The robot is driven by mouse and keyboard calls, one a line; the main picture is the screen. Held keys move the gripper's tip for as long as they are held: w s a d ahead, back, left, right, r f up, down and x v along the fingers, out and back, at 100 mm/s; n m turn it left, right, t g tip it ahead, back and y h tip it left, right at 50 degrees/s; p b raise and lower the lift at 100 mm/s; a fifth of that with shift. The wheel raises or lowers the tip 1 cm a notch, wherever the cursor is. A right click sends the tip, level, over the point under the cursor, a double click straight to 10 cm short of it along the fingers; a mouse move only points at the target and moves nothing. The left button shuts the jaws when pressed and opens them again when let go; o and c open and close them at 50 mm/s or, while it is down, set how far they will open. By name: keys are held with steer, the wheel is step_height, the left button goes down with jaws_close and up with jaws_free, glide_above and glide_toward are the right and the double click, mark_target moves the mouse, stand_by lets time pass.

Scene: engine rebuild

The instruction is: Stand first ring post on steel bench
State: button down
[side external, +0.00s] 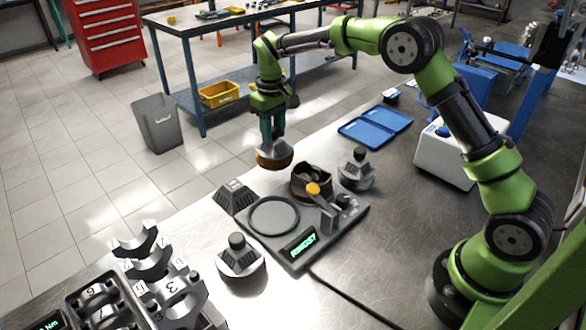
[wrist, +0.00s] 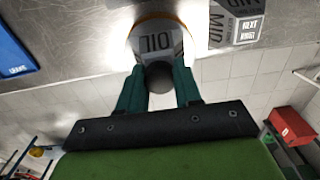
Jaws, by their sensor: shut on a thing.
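My gripper (side external: 272,136) is shut on the knob of a ring post (side external: 274,155), a squat round piece with an orange-brown lower edge. It hangs upright above the bench's far edge, beyond the grey device. In the wrist view, the two green fingers (wrist: 160,85) close on the post's dark knob, and the post's top (wrist: 152,38) reads "OIL". The steel bench (side external: 390,215) shows clear metal on the right. Two similar knobbed posts stand on it: one at front left (side external: 241,262), one behind the device (side external: 356,172).
The grey device (side external: 292,258) carries a dark ring, a cylinder and a lit display. A dark wedge block (side external: 235,197) stands at its left. Bearing-cap parts (side external: 150,280) fill the bench's front left. A blue open case (side external: 375,127) and a white box (side external: 450,150) lie right.

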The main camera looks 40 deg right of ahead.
mark_target(274, 144)
steer(key=shift+f, duration=2.05)
steer(key=c, duration=0.8)
jaws_free()
steer(key=shift+f, duration=0.2)
